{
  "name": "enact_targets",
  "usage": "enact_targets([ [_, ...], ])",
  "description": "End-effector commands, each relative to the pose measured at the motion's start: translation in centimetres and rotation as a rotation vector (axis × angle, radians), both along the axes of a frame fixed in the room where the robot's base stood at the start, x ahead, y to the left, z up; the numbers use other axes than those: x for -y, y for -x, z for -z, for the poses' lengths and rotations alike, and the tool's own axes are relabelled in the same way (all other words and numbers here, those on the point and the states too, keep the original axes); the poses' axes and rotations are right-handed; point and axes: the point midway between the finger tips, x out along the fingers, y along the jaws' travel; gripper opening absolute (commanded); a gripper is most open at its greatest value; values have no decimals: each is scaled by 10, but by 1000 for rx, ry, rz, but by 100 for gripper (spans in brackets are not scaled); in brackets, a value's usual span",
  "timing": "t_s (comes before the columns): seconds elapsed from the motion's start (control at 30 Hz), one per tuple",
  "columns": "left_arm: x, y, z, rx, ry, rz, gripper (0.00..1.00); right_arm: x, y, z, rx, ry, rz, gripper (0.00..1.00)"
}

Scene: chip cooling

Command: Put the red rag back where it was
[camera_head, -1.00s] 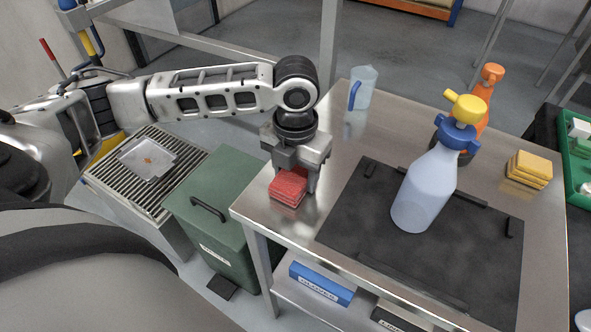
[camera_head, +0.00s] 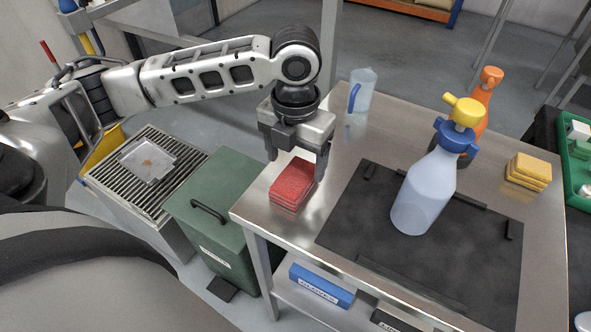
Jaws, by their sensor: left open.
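The red rag (camera_head: 292,186) is a folded stack lying on the steel table (camera_head: 335,150), near its left corner. My left gripper (camera_head: 297,168) is open above and just behind the rag, pointing down. Its fingers stand apart on either side, and the rag's top shows clear below them. I cannot tell whether a fingertip still touches the rag. My right gripper is not in view.
A black mat (camera_head: 345,225) lies right of the rag, with a white spray bottle (camera_head: 425,190) on it. An orange bottle (camera_head: 479,105), yellow rags (camera_head: 528,172) and a clear jug (camera_head: 362,92) stand farther back. A green bin (camera_head: 222,200) is left of the table.

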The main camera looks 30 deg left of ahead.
Motion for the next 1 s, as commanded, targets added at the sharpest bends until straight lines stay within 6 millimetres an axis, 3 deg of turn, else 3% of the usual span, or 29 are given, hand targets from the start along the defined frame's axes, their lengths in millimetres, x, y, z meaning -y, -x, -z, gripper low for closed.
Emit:
enact_targets([
  [0.2,0,-1,-47,4,2,0,76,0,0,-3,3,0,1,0],
  [0.4,0,-1,-69,1,0,0,76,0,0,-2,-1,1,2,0],
  [1.0,0,0,-73,-1,1,0,76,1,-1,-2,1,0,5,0],
])
